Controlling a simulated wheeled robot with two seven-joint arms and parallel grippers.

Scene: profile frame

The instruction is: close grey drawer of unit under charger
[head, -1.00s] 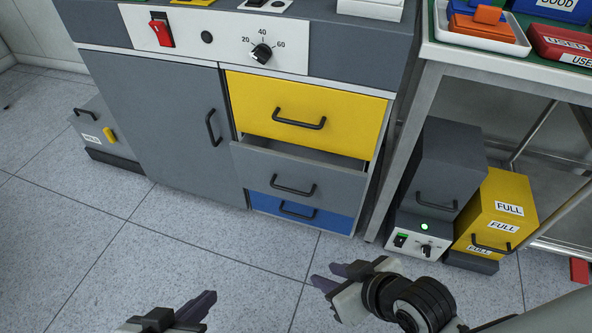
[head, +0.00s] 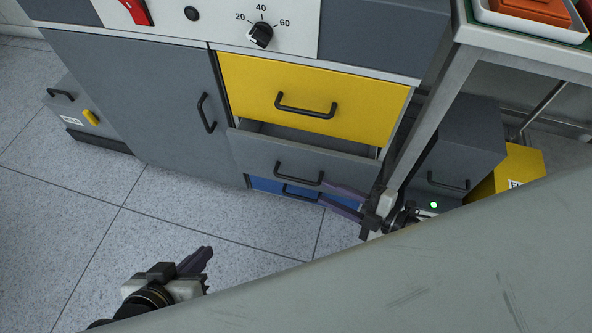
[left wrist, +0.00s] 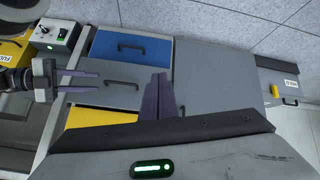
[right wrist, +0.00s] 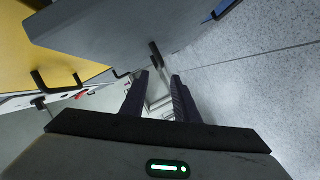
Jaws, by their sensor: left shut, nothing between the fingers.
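The grey drawer (head: 285,160) sits between the yellow drawer (head: 310,90) above and the blue drawer (head: 268,185) below. It stands partly open; its top edge and a strip of its inside show. It has a black bar handle (head: 299,174). My right gripper (head: 323,192) is open and empty, with its fingers at the right lower part of the grey drawer front in the head view; I cannot tell if they touch it. The grey drawer front (right wrist: 120,30) also shows in the right wrist view. My left gripper (head: 207,252) is shut and empty, over the floor in front of the unit.
The unit has a grey door (head: 140,100) on the left and a dial (head: 261,34) above. A table leg (head: 425,120) stands close on the right, beside a dark grey box (head: 460,140) and a yellow box (head: 520,170). Floor in front is clear.

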